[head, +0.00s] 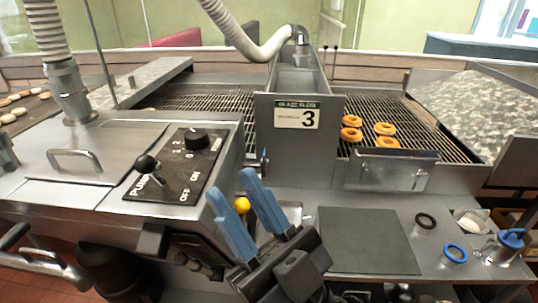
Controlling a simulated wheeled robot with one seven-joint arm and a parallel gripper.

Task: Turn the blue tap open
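A small upright blue lever (265,157), which looks like the blue tap, stands at the lower left front of the metal glaze box (262,125). It is small, and I cannot tell its valve position. My gripper (233,187), with two light blue fingers, is in the lower middle of the head view, pointing up and forward. Its fingers are apart with nothing held between them. In the picture the fingertips are below and left of the lever, apart from it. A yellow knob (241,205) shows between the fingers, behind them.
A control panel (178,165) with a black knob and lever is at left. Doughnuts (385,129) lie on the wire conveyor. A dark mat (367,240), a black ring (425,221), a blue ring (455,253) and a blue-topped vessel (512,240) are on the right counter.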

